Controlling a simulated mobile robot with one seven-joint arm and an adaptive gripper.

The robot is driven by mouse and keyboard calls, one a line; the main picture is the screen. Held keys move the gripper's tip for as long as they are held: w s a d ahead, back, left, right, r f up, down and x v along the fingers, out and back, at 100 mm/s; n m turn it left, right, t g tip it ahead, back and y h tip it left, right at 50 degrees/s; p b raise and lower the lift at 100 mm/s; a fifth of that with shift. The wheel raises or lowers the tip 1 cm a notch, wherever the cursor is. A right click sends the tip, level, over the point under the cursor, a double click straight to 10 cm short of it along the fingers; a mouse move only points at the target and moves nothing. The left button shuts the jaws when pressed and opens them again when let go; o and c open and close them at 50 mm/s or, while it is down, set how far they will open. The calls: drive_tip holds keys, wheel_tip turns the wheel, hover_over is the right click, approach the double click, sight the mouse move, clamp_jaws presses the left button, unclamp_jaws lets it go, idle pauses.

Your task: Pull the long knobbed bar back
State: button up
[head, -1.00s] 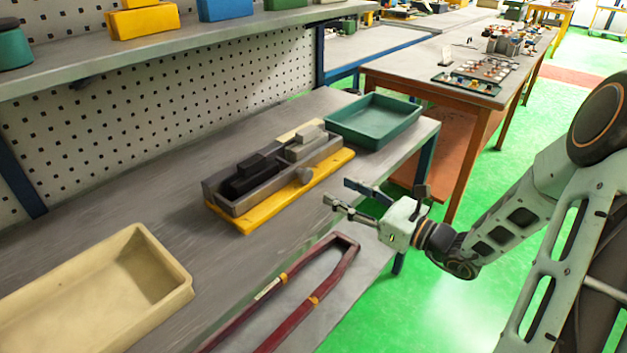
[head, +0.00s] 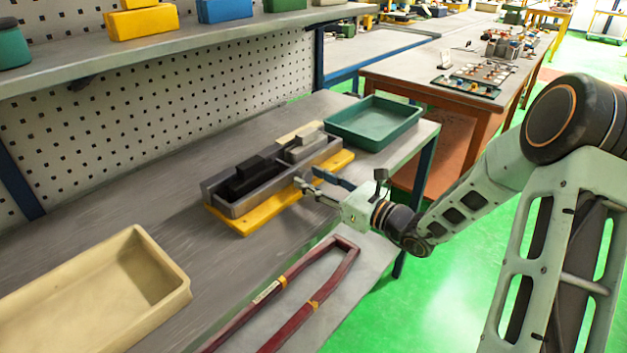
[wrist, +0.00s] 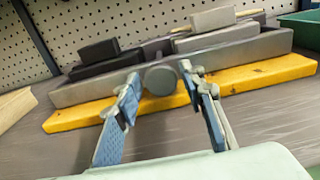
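The long grey bar (wrist: 246,50) runs along the front of a fixture on a yellow base (wrist: 255,76). Its round grey knob (wrist: 160,79) faces me in the wrist view. My gripper (wrist: 160,74) is open, with one blue-padded finger on each side of the knob. Gaps show between the knob and both fingers; I cannot tell how far past it the tips reach. In the head view my gripper (head: 308,177) is at the front of the fixture and hides the knob. A black block (head: 248,176) and a light grey block (head: 305,146) sit in the fixture.
A green tray (head: 408,124) stands right of the fixture. A beige bin (head: 168,303) is at the front left, and a dark red U-shaped frame (head: 348,262) lies at the bench's front edge. The bench between bin and fixture is clear.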

clamp_jaws()
drive_tip(key=shift+p+v, duration=0.4)
drive_tip(key=shift+v, duration=0.55)
drive_tip(key=shift+s+d+f, duration=0.1)
drive_tip(key=shift+d, duration=0.05)
drive_tip(key=shift+o, duration=2.1)
unclamp_jaws()
